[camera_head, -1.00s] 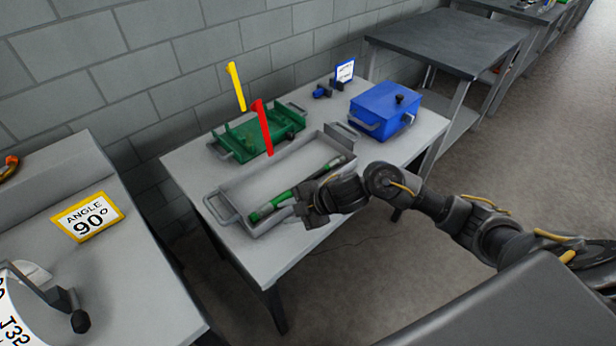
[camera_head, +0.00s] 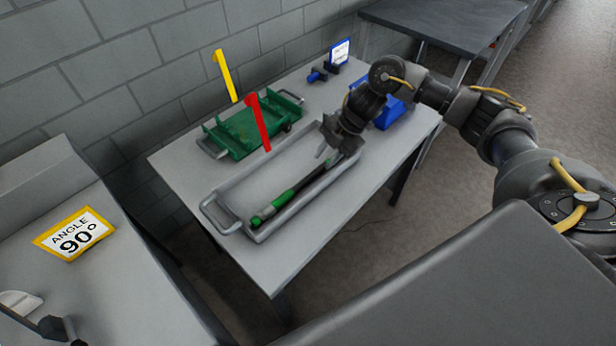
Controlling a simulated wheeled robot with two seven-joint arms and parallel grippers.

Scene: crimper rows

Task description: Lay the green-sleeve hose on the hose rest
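The green-sleeve hose (camera_head: 285,197), black with green parts, lies lengthwise in a long grey tray (camera_head: 237,187) on the middle table. It lies along the tray's near side, its bright green end at the lower left. My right gripper (camera_head: 327,157) is above the far right part of the tray, fingers pointing down. The fingers look apart, with nothing between them, and it is clear of the hose's green part. I cannot tell for sure which piece is the hose rest; a green fixture (camera_head: 240,138) with raised parts stands behind the tray. My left gripper is not in view.
A red upright marker (camera_head: 259,122) and a yellow one (camera_head: 225,75) stand by the tray and fixture. A blue box (camera_head: 391,112) is partly hidden behind my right arm. An "ANGLE 90°" sign (camera_head: 75,235) is on the left bench. A block wall closes the back.

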